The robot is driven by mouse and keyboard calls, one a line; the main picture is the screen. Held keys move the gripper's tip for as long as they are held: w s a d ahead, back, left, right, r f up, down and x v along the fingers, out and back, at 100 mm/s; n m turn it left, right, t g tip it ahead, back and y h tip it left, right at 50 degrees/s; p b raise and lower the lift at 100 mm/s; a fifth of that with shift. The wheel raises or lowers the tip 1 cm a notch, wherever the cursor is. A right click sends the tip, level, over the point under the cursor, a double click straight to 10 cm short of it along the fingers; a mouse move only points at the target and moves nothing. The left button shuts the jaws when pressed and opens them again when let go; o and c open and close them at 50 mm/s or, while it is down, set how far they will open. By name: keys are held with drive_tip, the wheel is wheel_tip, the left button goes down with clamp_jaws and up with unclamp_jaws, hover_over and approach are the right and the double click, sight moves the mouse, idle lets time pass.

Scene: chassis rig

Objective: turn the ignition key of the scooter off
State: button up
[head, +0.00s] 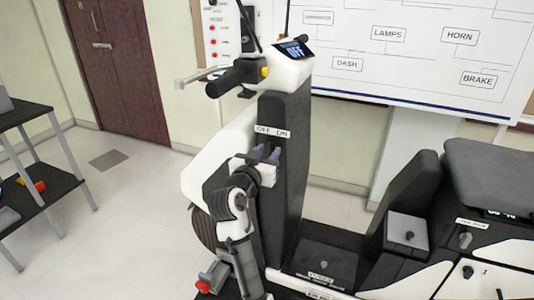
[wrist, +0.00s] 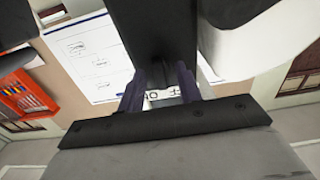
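The white and black scooter (head: 285,190) stands in the middle of the head view. Its dash display (head: 295,50) reads OFF. An OFF/ON label (head: 272,132) is on the dark front column. My gripper (head: 266,152) is just below that label, close to the column, with its two purple-grey fingers apart. In the wrist view the gripper (wrist: 160,85) has its fingers on either side of a dark part of the column, with part of the label (wrist: 163,95) showing between them. I cannot make out the ignition key or its angle; the gripper and column hide that spot.
The handlebar with a black grip (head: 232,78) and brake lever juts out above my gripper. The scooter's seat (head: 490,165) and side panels are to the right. A dark shelf table (head: 40,190) stands at the left, with open floor between. A wiring board (head: 400,50) hangs behind.

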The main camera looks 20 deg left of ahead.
drive_tip(key=s+b, duration=0.3)
drive_tip(key=s, duration=1)
drive_tip(key=shift+s+a, duration=0.25)
